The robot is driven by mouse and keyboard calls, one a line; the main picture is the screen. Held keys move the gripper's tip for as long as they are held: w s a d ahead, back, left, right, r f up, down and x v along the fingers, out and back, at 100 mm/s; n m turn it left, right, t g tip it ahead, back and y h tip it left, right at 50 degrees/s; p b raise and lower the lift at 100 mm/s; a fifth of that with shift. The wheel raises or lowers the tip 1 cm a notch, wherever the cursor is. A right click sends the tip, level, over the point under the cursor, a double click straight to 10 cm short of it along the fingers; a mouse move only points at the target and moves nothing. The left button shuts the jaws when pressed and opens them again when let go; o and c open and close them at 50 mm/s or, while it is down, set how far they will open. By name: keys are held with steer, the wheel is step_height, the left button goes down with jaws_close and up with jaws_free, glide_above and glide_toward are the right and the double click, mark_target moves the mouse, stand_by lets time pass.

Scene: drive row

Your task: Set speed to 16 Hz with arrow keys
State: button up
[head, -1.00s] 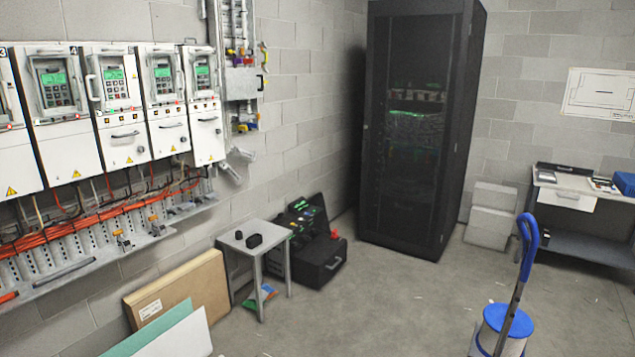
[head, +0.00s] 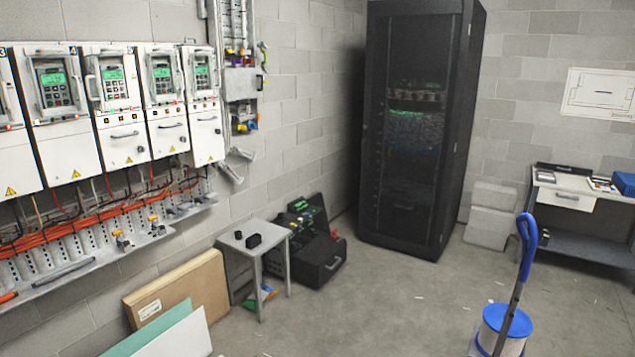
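A row of white drive cabinets hangs on the left wall, each with a grey-framed keypad and a green-lit display. One keypad (head: 55,85) is on the drive marked 4. The keypads to its right (head: 112,83), (head: 163,78) and (head: 202,73) look alike. A further drive (head: 10,115), marked 3, is cut by the left edge. The display figures and arrow keys are too small to read. My gripper is not in view.
Orange cables and a perforated metal tray (head: 100,250) run below the drives. A small grey table (head: 232,246), a brown board (head: 180,288) and an open black case (head: 318,255) stand along the wall. A black rack (head: 415,130) is at the back. A blue-lidded bucket (head: 508,322) stands right; the middle floor is clear.

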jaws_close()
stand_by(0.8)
